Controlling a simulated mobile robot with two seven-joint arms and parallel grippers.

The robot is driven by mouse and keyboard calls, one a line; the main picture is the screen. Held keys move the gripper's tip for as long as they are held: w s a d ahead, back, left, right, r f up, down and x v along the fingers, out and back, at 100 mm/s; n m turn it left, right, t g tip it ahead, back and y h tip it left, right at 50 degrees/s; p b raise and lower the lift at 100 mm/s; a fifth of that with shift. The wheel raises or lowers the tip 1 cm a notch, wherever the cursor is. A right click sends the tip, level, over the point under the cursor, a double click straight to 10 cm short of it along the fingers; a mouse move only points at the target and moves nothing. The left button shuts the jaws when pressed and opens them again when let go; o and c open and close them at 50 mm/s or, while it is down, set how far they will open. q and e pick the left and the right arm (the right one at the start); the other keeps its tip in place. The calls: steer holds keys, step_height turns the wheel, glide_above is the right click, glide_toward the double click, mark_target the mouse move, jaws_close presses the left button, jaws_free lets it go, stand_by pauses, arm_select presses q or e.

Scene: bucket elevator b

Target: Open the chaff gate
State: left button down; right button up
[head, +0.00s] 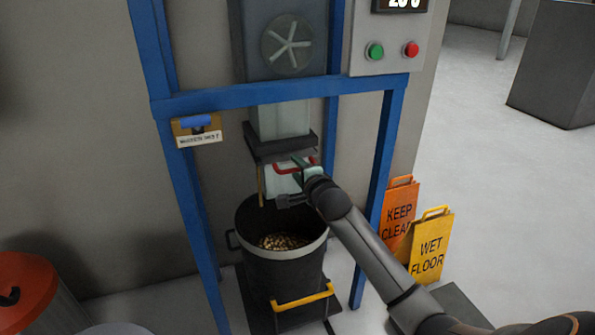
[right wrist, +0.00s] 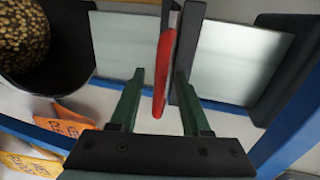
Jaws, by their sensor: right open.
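The chaff gate's red handle (head: 284,166) shows below the black frame (head: 282,149) at the foot of the grey chute, above the bucket. My right gripper (head: 299,166) is at the handle and partly covers it. A dark bar (right wrist: 186,50) lies beside the handle, and pale panels (right wrist: 240,60) show on both sides. I cannot tell whether either finger touches the handle. My left gripper is out of view.
A black bucket (head: 257,266) with grain stands under the chute. Blue posts (head: 383,165) and a crossbar (head: 285,96) frame the space. A control box (head: 391,38) hangs upper right. Orange (head: 398,210) and yellow (head: 431,246) floor signs stand to the right.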

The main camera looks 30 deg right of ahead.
steer(key=shift+c, duration=0.3)
jaws_close()
stand_by(1.1)
